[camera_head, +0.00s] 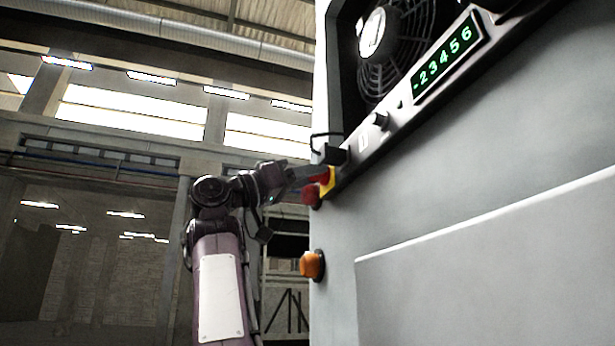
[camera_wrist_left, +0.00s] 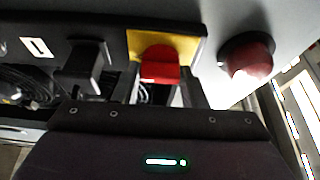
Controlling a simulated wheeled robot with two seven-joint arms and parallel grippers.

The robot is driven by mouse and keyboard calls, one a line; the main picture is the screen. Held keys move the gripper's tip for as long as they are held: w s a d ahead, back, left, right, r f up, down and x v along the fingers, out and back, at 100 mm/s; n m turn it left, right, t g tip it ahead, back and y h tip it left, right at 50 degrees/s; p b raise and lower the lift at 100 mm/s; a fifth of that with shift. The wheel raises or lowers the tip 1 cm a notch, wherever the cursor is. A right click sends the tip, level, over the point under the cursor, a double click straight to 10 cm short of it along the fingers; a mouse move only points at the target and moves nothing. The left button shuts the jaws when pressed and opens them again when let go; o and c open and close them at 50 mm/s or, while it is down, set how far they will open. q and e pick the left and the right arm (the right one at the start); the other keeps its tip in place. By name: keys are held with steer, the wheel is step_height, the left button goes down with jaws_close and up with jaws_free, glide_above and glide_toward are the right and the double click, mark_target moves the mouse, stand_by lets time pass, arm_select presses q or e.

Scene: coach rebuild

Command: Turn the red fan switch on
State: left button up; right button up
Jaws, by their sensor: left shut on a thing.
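The red fan switch (camera_wrist_left: 160,65) sits on a yellow plate (camera_wrist_left: 190,46) on the cabinet panel. In the head view the switch (camera_head: 319,178) shows small at the panel's left end, beside the yellow plate (camera_head: 329,184). My left gripper (camera_head: 308,173) reaches it from the left. In the left wrist view its fingers (camera_wrist_left: 161,82) stand on both sides of the red switch and are shut on it. I cannot tell the switch's on or off position. My right gripper is not in view.
A round red button (camera_wrist_left: 247,58) sits right of the switch in the wrist view; a black handle-like part (camera_wrist_left: 84,62) is to its left. In the head view, an orange knob (camera_head: 312,264) is lower on the cabinet (camera_head: 450,200). A fan (camera_head: 392,45) and green display (camera_head: 447,62) are above.

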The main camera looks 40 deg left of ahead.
arm_select(q)
steer(key=shift+w+d+f+m, duration=0.1)
steer(key=shift+f+m, duration=0.05)
steer(key=shift+m, duration=0.15)
steer(key=o, duration=0.8)
steer(key=shift+o, duration=1)
steer(key=shift+w, duration=0.15)
steer(key=b+v, duration=0.4)
steer(key=v, duration=0.4)
